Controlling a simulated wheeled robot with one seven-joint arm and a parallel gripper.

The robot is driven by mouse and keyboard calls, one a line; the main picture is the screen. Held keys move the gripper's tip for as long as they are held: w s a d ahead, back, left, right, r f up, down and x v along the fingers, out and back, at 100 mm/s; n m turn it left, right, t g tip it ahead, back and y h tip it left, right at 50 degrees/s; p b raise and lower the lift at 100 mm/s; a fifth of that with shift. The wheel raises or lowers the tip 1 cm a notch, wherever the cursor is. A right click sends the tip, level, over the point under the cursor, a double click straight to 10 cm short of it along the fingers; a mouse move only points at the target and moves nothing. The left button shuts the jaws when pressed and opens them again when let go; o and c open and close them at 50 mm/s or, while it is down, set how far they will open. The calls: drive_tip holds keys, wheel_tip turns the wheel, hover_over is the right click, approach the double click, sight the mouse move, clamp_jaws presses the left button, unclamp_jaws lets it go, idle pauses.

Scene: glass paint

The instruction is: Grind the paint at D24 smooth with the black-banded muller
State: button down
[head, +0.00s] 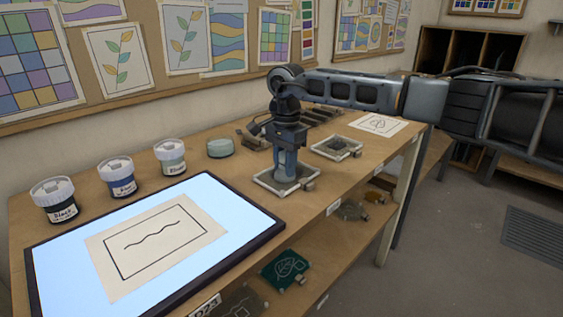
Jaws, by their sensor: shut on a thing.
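My gripper (289,148) points straight down and is shut on a bluish, glass-like muller (286,172). The fingers cover its upper part, so I cannot make out a black band. The muller stands upright over a pale-framed grinding slab (264,182) near the front edge of the bench. Its foot is at the dark grey middle of the slab; any paint there is too small and too covered to tell. A small tag sits at the slab's front right corner. I cannot read D24 on any label here.
A second slab (337,147) with a dark patch lies behind right, near a paper drawing (378,124). A lit light table (60,268) fills the front left. Shelves lie below.

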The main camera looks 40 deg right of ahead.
drive_tip(key=shift+s+d, duration=0.3)
drive_tip(key=shift+d+b, duration=0.3)
drive_tip(key=shift+d, duration=0.8)
drive_tip(key=shift+w+d+b, duration=0.4)
drive_tip(key=shift+w+d, duration=0.05)
drive_tip(key=shift+w, duration=0.3)
drive_tip(key=shift+r+p, duration=1.5)
drive_tip(key=shift+r, duration=1.05)
drive_tip(key=shift+f, duration=0.1)
drive_tip(key=shift+f+b, duration=1.05)
drive_tip(key=shift+f, duration=0.9)
